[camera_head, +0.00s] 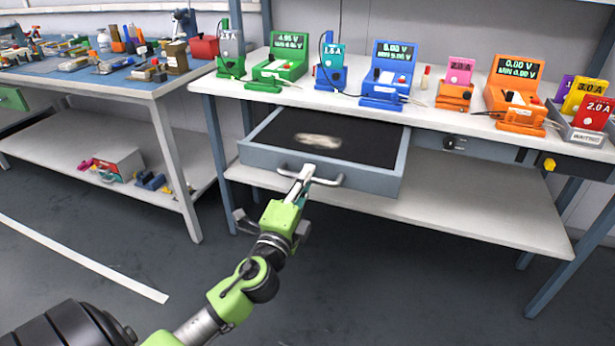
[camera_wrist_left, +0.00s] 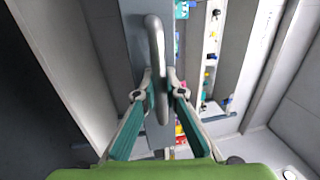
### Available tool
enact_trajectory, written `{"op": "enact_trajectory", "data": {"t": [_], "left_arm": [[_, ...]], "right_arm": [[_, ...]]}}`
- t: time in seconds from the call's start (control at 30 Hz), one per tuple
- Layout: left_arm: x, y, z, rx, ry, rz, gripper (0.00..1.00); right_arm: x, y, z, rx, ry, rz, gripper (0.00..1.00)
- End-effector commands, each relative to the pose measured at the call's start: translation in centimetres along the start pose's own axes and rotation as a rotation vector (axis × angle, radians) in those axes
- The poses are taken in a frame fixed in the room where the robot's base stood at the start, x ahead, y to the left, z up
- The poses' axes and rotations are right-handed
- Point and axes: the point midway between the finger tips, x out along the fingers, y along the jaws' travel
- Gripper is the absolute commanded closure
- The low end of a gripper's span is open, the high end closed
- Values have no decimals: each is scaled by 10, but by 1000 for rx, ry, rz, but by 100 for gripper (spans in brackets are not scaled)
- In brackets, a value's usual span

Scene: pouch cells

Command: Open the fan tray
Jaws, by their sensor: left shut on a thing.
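The tray (camera_head: 375,187) is a grey drawer with a dark inner floor and a pale patch on it. It stands pulled out from under the bench top, so its inside shows in the head view. My left gripper (camera_head: 304,173) is at the tray's front and is shut on its silver bar handle (camera_head: 334,182). In the left wrist view the handle (camera_wrist_left: 154,35) runs between the fingers of the gripper (camera_wrist_left: 161,88), along the grey front panel. The fingers hide part of the handle. My right gripper is not in view.
The white bench top (camera_head: 455,118) holds several coloured test units. A lower shelf (camera_head: 470,208) lies below the tray. A second bench (camera_head: 95,80) with tools and parts stands at the left. The floor in front of the tray is clear apart from my arm.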

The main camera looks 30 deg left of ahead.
Motion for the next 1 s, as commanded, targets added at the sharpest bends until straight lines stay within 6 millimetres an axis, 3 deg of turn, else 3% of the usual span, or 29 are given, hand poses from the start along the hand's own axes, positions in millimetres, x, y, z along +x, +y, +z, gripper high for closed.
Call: {"op": "enact_trajectory", "data": {"t": [0.17,0.2,0.63,0.77,1.0], "left_arm": [[0,1,0,0,1,2,100],[0,1,0,0,1,2,83],[-7,1,0,-1,1,2,83],[-25,2,0,-2,-1,5,83],[-77,3,1,-2,-5,8,83]], "right_arm": [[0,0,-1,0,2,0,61],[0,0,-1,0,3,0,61],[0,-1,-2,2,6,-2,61],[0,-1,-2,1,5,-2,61],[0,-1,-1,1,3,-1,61]]}}
